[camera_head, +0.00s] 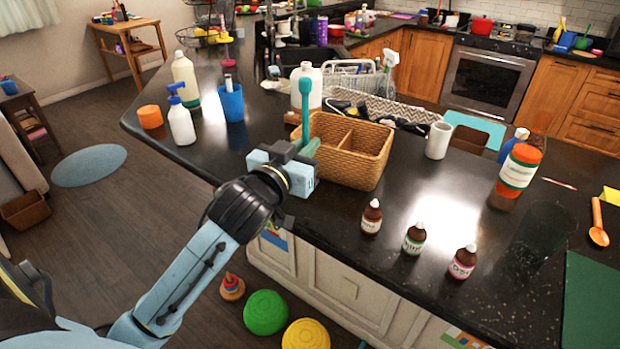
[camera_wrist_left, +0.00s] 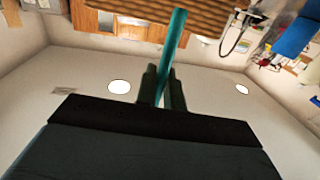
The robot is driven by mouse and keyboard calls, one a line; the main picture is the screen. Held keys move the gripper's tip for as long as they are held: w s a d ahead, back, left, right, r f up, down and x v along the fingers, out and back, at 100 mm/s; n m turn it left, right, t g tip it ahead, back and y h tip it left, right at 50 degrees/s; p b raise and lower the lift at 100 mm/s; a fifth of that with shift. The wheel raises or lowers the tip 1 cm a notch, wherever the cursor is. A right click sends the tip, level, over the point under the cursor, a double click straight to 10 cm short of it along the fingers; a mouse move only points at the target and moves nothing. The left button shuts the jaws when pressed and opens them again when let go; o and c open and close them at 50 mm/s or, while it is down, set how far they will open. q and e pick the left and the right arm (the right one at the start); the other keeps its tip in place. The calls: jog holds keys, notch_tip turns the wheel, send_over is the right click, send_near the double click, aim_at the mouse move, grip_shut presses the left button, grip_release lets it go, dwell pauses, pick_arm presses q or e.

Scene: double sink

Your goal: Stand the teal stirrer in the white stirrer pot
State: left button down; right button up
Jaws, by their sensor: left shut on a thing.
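The teal stirrer (camera_head: 306,112) is roughly upright, held above the near left corner of the wicker basket in the head view. My left gripper (camera_head: 306,150) is shut on it. In the left wrist view the stirrer (camera_wrist_left: 175,42) passes between the two dark fingers (camera_wrist_left: 163,85). A white upright cylinder (camera_head: 438,141), which looks like the white stirrer pot, stands on the dark counter to the right of the basket, well apart from the gripper. Its inside is hard to make out. My right gripper is not in view.
The divided wicker basket (camera_head: 357,160) lies between my gripper and the white cylinder. Several small brown bottles (camera_head: 371,217) stand near the front edge. A large white bottle (camera_head: 296,82) stands behind the stirrer. An orange-capped bottle (camera_head: 518,171) is at the right.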

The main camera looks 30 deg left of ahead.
pick_arm(q)
notch_tip(320, 180, down, 3)
jog(key=shift+s+r, duration=0.15)
jog(key=shift+r, duration=0.05)
notch_tip(320, 180, down, 3)
jog(key=shift+f+b, duration=0.15)
jog(key=shift+b, duration=0.25)
jog(key=shift+f, duration=0.35)
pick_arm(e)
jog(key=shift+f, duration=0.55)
pick_arm(q)
jog(key=c, duration=2)
grip_release()
jog(key=shift+f, duration=0.2)
jog(key=o, duration=0.5)
jog(key=shift+r, duration=0.1)
